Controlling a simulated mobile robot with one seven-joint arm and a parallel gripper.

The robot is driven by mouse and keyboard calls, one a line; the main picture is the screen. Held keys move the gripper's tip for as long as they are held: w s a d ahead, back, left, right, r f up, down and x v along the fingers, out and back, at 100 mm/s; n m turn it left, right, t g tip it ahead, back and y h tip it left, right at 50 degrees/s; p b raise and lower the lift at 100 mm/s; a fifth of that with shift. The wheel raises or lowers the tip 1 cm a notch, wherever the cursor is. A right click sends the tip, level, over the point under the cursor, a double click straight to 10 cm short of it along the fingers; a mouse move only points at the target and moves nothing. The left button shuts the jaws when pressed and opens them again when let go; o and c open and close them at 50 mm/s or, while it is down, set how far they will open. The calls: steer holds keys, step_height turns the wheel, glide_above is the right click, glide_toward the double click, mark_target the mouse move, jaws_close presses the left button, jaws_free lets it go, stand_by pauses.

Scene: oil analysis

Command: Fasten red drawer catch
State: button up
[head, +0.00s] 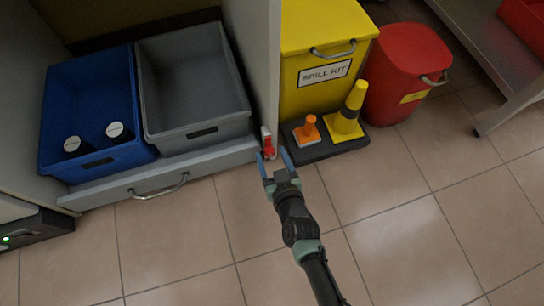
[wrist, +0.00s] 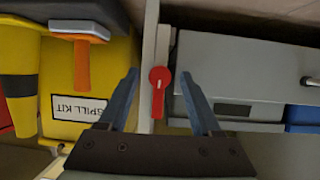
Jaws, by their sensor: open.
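The red drawer catch (head: 267,143) sits on the upright cabinet edge at the right end of the grey drawer (head: 160,178). In the wrist view the red catch (wrist: 160,92) shows a round head with a straight handle, lying between my two fingers. My gripper (head: 273,158) is open, with a finger on either side of the catch in the picture; I cannot tell the remaining distance. In the wrist view my gripper (wrist: 161,90) holds nothing.
A blue bin (head: 90,85) with two white-capped bottles and a grey bin (head: 190,75) stand in the drawer. The tiled floor in front is clear.

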jaws_close()
